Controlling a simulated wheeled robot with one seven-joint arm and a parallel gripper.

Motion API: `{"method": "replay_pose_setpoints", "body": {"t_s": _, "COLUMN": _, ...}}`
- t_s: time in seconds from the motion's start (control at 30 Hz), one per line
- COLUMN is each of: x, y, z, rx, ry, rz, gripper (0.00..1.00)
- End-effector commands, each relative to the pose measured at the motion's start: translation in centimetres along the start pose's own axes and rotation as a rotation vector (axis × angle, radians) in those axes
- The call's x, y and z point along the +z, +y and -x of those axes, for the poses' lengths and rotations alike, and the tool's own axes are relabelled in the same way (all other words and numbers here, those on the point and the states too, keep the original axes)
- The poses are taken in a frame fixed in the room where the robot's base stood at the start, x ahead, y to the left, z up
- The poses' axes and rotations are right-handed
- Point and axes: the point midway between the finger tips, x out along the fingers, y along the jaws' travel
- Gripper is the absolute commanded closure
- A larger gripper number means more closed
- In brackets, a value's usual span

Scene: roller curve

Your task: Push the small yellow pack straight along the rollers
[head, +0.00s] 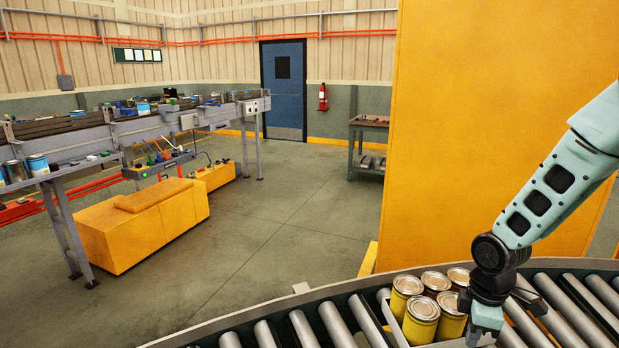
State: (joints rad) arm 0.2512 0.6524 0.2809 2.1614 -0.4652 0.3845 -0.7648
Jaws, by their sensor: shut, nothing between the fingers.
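The small yellow pack (421,319) is a group of several yellow cans with silver lids, standing upright close together in what looks like a pale low tray. It stands on the grey rollers (338,322) of the curved conveyor, at the bottom right of the head view. My gripper (487,318) is shut and empty, pointing down at the right side of the pack. It hides part of the rightmost cans. I cannot tell whether its fingers touch the pack.
A pale rail (301,291) edges the conveyor's far side. Bare rollers lie left and right of the pack. A large yellow panel (470,130) stands behind the conveyor. A second conveyor (150,125) and a yellow box (145,230) are far left.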

Motion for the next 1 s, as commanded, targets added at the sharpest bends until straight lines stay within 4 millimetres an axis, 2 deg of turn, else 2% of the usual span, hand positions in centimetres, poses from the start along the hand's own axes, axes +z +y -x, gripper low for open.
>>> {"method": "replay_pose_setpoints", "body": {"t_s": 1.0, "x": -2.0, "y": 3.1, "z": 0.1, "rx": 0.001, "ry": 0.001, "rz": 0.000, "gripper": 1.00}}
